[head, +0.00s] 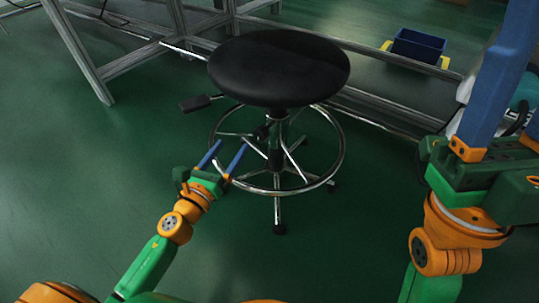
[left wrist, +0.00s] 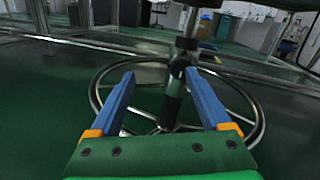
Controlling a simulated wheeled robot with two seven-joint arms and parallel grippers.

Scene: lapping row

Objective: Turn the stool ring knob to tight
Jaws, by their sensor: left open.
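The stool has a round black seat (head: 279,68), a central column and a chrome foot ring (head: 336,166). The foot ring also shows in the left wrist view (left wrist: 256,124). A small black knob (head: 262,131) sits on the ring's hub at the column; in the left wrist view the dark knob (left wrist: 180,68) is just beyond the fingertips, right of centre. My left gripper (head: 230,147) is open and empty at the ring's left side, its blue fingers pointing at the column. My right gripper's blue fingers stand apart at the right edge, tips out of frame.
A black lever paddle (head: 196,103) sticks out left under the seat. Metal frame legs (head: 80,55) stand behind the stool. A blue bin (head: 418,45) is at the back right. The green floor left of the stool is clear.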

